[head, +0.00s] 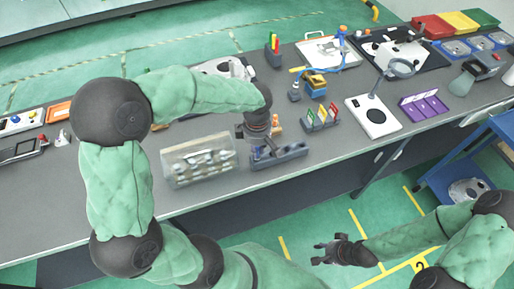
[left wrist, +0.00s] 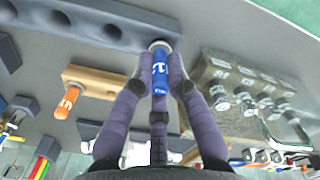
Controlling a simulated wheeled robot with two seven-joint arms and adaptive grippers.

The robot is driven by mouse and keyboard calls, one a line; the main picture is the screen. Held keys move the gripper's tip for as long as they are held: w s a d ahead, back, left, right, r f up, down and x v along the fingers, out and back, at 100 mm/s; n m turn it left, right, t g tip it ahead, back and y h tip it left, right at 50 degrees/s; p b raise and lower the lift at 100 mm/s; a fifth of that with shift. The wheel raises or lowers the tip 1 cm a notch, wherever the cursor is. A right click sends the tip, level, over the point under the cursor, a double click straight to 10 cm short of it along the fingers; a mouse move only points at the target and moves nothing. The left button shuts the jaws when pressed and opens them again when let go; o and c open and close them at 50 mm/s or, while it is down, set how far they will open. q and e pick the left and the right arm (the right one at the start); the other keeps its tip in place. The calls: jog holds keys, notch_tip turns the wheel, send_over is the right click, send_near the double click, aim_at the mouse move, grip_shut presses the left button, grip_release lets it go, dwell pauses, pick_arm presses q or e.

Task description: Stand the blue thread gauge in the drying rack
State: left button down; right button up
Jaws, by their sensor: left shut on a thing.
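The blue thread gauge (left wrist: 160,75), a blue cylinder with white marks and a metal end, is held between the fingers of my left gripper (left wrist: 158,80). In the head view my left gripper (head: 256,143) points down at the left part of a long dark grey rack (head: 288,155); the gauge is hidden or too small there. In the left wrist view the rack (left wrist: 75,18) has round holes, and the gauge's metal end overlaps its edge. I cannot tell whether it is in a hole. My right gripper (head: 332,251) is empty and open, away from the bench.
An orange gauge (left wrist: 68,100) lies over a wooden block (left wrist: 100,82) beside the rack. A clear case with metal parts (head: 200,160) stands close on the other side. A holder with coloured tags (head: 320,117) is to the right. The bench front (head: 330,155) is bare.

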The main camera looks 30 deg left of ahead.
pick_arm(q)
jog(key=shift+f, duration=0.4)
jog(key=c, duration=1.2)
grip_release()
jog(key=shift+o, duration=0.2)
jog(key=shift+r, duration=0.15)
notch_tip(320, 180, up, 12)
jog(key=shift+f, duration=0.2)
